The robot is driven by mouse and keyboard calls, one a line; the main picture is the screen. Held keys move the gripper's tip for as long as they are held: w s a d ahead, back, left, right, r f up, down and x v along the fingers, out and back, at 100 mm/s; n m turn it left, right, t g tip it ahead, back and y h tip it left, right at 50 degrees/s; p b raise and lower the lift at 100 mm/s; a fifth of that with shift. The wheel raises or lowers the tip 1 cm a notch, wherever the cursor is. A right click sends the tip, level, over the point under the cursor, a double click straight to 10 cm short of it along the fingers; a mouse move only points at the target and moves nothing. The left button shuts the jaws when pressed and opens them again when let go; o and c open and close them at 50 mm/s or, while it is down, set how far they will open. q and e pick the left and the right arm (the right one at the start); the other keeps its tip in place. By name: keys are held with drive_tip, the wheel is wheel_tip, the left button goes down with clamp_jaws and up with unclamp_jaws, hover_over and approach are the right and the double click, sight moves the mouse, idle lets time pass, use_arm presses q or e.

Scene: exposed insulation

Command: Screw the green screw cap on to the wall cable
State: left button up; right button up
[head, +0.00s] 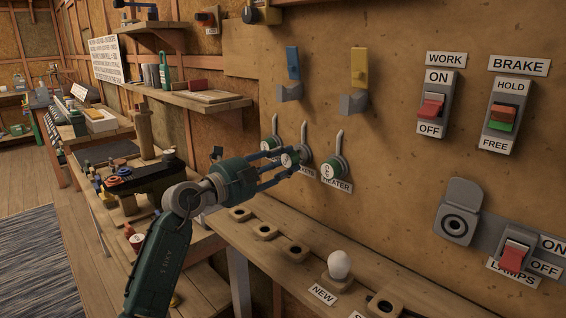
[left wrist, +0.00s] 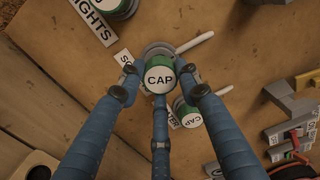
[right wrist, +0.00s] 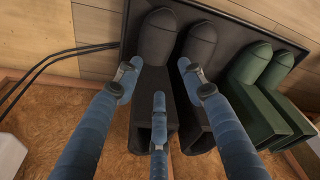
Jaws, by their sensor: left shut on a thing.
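A green screw cap with a white face marked CAP (left wrist: 159,78) is in the left wrist view, between the blue fingers of my left gripper (left wrist: 160,88). My left gripper (head: 283,157) is shut on this cap at the middle wall fitting in the head view. The cap is over the fitting's round base. Whether it is fully seated cannot be told. Another green cap (head: 333,169) sits on the right fitting, above the HEATER label. My right gripper (right wrist: 161,95) is open and empty, in front of dark boots.
Below the caps, a wooden ledge (head: 262,255) carries round sockets and a white bulb (head: 339,264). Switches marked WORK (head: 432,106) and BRAKE (head: 502,116) are at right.

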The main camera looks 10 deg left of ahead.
idle(0.5)
drive_tip(key=shift+s, duration=0.1)
use_arm(q)
drive_tip(key=shift+p, duration=0.3)
use_arm(e)
drive_tip(key=shift+s+f, duration=0.55)
drive_tip(key=shift+f, duration=0.25)
drive_tip(key=shift+w+f, duration=0.1)
drive_tip(key=shift+f, duration=0.3)
use_arm(q)
drive_tip(key=shift+p, duration=0.35)
use_arm(e)
drive_tip(key=shift+s+d+f, duration=0.15)
drive_tip(key=shift+s+f, duration=0.65)
drive_tip(key=shift+w+r, duration=0.1)
drive_tip(key=shift+w, duration=0.1)
